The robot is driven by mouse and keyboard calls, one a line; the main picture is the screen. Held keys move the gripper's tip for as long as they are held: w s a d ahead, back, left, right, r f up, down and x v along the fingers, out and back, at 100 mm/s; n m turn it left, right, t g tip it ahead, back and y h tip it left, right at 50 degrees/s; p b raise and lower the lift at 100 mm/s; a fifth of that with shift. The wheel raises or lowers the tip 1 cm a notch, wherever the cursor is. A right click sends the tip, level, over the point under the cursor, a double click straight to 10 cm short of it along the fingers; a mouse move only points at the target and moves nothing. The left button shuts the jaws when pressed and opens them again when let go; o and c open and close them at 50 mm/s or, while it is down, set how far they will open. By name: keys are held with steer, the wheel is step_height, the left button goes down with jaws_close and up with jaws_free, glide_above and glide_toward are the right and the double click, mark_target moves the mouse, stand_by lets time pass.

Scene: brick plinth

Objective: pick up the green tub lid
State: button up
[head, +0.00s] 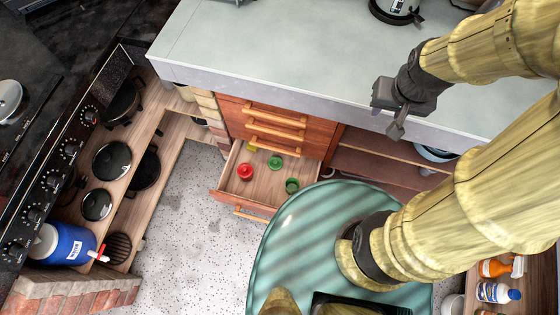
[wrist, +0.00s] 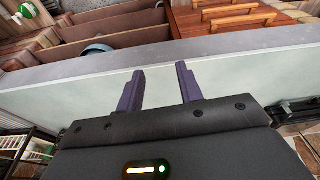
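A small round green piece that looks like the green tub lid (head: 275,162) lies in the open drawer (head: 215,197) below the counter, in the head view. A darker green tub (head: 292,185) stands beside it to the lower right. My gripper (head: 396,130) is above the counter's front edge, well to the right of the drawer. In the wrist view my gripper (wrist: 160,76) has its two fingers apart with nothing between them. The lid cannot be made out in the wrist view.
A red round object (head: 245,172) sits left of the green pieces in the drawer. The counter (head: 290,50) overhangs behind the drawer. Shelves with pans (head: 112,160) and a blue jug (head: 67,244) stand at left. Speckled floor (head: 190,235) is clear in front.

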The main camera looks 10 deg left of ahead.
steer(key=o, duration=0.6)
steer(key=shift+a+f, duration=0.1)
steer(key=shift+f, duration=0.1)
steer(key=shift+c, duration=0.2)
steer(key=o, duration=0.7)
steer(key=f+b, duration=0.1)
steer(key=f, duration=0.1)
steer(key=w+a+f+b, duration=0.1)
steer(key=f+b, duration=0.1)
steer(key=a+f+b, duration=0.1)
steer(key=b, duration=0.1)
steer(key=shift+w+a+f, duration=0.1)
steer(key=shift+w+f, duration=0.25)
steer(key=shift+f, duration=0.05)
steer(key=a+f+t+b, duration=0.1)
steer(key=a+f+b, duration=0.7)
steer(key=f+b, duration=0.5)
steer(key=w+a+f+n+t+b, duration=0.1)
steer(key=a+f+b, duration=0.8)
steer(key=f, duration=1.6)
steer(key=a+f+t+b, duration=0.1)
steer(key=a+f+b, duration=0.7)
steer(key=f+b, duration=1)
steer(key=shift+w+a+f+y+b, duration=0.2)
steer(key=shift+a+f+y+b, duration=0.1)
steer(key=shift+f+y, duration=0.1)
